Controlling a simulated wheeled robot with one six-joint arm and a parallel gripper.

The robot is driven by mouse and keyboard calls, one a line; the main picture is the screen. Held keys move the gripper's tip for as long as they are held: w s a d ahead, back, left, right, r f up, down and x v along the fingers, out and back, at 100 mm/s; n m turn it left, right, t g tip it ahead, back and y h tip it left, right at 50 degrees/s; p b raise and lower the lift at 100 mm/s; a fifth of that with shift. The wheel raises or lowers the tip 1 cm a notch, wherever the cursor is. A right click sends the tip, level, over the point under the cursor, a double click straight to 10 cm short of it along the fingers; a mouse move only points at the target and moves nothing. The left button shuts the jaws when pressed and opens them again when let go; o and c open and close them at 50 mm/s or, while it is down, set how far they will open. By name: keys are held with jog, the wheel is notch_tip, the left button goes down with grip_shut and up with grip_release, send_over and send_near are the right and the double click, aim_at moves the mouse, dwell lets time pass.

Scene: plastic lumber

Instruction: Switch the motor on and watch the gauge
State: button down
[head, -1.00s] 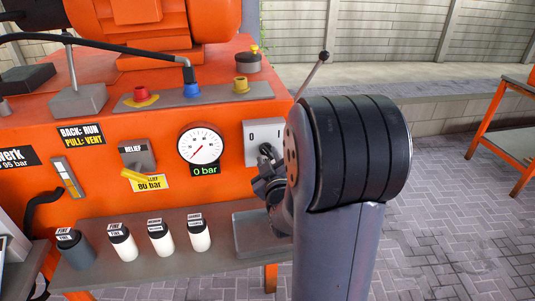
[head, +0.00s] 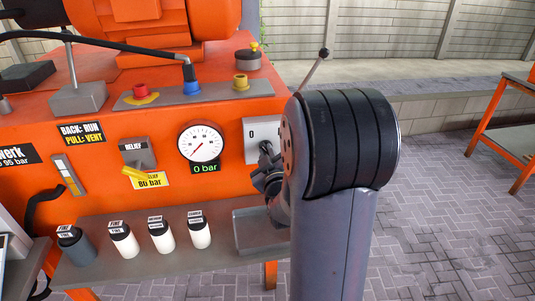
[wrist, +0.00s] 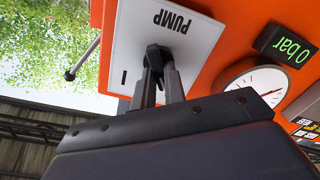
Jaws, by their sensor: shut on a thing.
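The motor's switch is a black knob (wrist: 153,53) on a grey plate (wrist: 205,52) marked PUMP, upside down in the wrist view. The plate shows in the head view (head: 258,126) with a 0 at its left; an I shows in the wrist view. My gripper (wrist: 158,78) is shut on the knob; its fingers hide part of it. In the head view my gripper (head: 267,160) reaches the plate from the right, partly hidden by my arm. The round white gauge (head: 200,142) has its red needle at the low end, and the green display (head: 205,168) below reads 0 bar.
A yellow relief handle (head: 138,175) sits left of the gauge. Several bottles (head: 162,236) and a grey tray (head: 250,235) stand on the shelf below. A lever (head: 316,66) rises behind my arm. Paved floor (head: 440,230) at the right is open.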

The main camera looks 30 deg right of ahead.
jog(key=shift+f+m+b, duration=0.1)
jog(key=shift+m+b, duration=0.3)
jog(key=shift+b, duration=0.25)
jog(key=shift+d+m+b, duration=0.15)
jog(key=shift+m+b, duration=2.65)
jog(key=shift+m, duration=0.45)
jog(key=shift+d+m+b, duration=0.15)
jog(key=shift+m+b, duration=2.6)
jog(key=shift+m, duration=0.5)
jog(key=c, duration=1.5)
grip_release()
jog(key=shift+o, duration=0.2)
jog(key=shift+s, duration=0.15)
jog(key=v, duration=1)
jog(key=shift+s, duration=0.3)
